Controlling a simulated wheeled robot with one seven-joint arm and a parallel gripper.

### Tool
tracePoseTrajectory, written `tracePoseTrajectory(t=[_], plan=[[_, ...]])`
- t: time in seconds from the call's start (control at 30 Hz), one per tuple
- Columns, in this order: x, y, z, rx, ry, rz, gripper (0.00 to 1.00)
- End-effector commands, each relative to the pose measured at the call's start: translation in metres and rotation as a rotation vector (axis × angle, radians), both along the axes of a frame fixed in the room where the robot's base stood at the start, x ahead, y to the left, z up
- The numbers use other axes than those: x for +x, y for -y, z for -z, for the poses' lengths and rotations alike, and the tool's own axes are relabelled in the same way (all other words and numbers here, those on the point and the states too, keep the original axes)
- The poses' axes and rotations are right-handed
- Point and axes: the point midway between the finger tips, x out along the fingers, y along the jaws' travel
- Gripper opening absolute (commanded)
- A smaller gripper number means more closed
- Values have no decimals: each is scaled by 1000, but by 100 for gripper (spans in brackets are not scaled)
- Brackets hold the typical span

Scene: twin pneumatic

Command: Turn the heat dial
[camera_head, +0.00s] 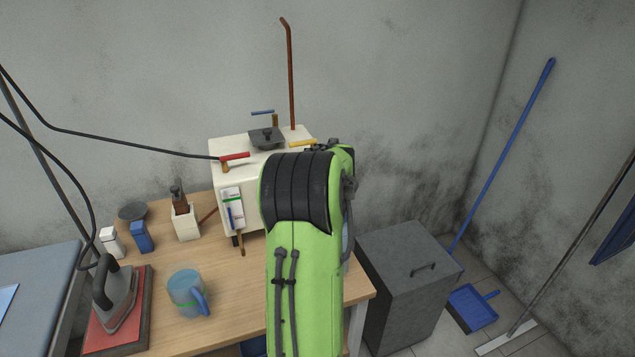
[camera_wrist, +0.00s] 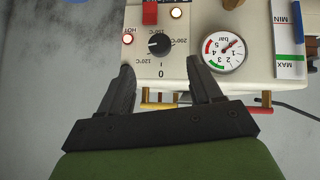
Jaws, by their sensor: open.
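The dial sits between and just beyond the fingertips in the picture; I cannot tell the depth gap, and no contact shows. The dial is on the white steam boiler (camera_head: 222,160). In the head view my green arm hides the dial and my gripper.
A pressure gauge (camera_wrist: 223,49) and level strip (camera_wrist: 287,35) sit beside the dial. A red switch (camera_wrist: 150,12) and lit lamps are near it. The table (camera_head: 235,270) holds an iron (camera_head: 117,300), a blue jug (camera_head: 186,290) and small containers. A grey cabinet (camera_head: 405,290) stands right.

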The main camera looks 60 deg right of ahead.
Motion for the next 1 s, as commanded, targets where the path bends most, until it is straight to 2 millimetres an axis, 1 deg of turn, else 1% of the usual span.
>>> tracePoseTrajectory(t=[0.03,0.1,0.2,0.3,0.4,1.0], plan=[[-6,-9,-12,-2,3,0,64],[-14,-19,-25,-3,2,0,64],[-22,-31,-38,-1,1,0,64],[-27,-38,-45,1,0,-1,64],[-29,-41,-48,1,0,-1,64],[-28,-41,-48,1,-1,-1,64]])
